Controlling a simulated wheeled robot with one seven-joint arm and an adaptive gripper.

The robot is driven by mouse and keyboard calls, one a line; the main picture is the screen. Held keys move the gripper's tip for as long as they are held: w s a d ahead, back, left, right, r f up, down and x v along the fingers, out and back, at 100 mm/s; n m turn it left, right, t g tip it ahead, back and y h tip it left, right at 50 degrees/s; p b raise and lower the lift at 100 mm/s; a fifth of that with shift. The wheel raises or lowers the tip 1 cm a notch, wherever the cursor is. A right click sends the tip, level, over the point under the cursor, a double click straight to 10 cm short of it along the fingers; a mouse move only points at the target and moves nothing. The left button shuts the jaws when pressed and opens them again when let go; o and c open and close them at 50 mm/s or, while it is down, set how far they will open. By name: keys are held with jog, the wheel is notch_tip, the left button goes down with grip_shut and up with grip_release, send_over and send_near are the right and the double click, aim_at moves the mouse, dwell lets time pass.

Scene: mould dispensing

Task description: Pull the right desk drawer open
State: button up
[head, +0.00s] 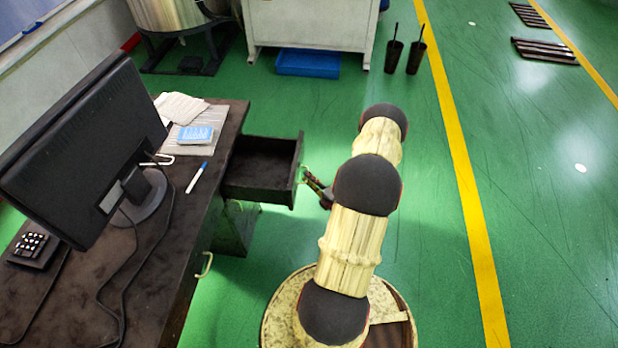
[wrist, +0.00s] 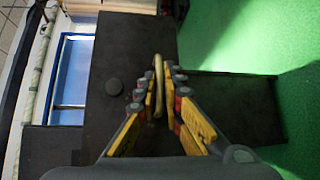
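The dark desk (head: 226,120) stands at left in the head view. Its far drawer (head: 262,168) is pulled well out and looks empty inside. That drawer's handle (head: 303,173) is a thin pale bar on its front. My gripper (head: 317,188) is at this handle. In the wrist view the handle (wrist: 158,84) lies between the fingertips of my gripper (wrist: 164,88), which are close together around it; a small gap may show on the right side. The near drawer's handle (head: 205,265) shows lower on the desk, and that drawer looks shut.
On the desk are a monitor (head: 85,150), a keypad (head: 35,247), papers (head: 182,108) and a marker (head: 197,177). Behind stand a blue bin (head: 308,64) and two black cups (head: 393,55).

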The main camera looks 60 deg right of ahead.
jog(key=o, duration=0.4)
jog(key=v, duration=1.2)
dwell(0.6)
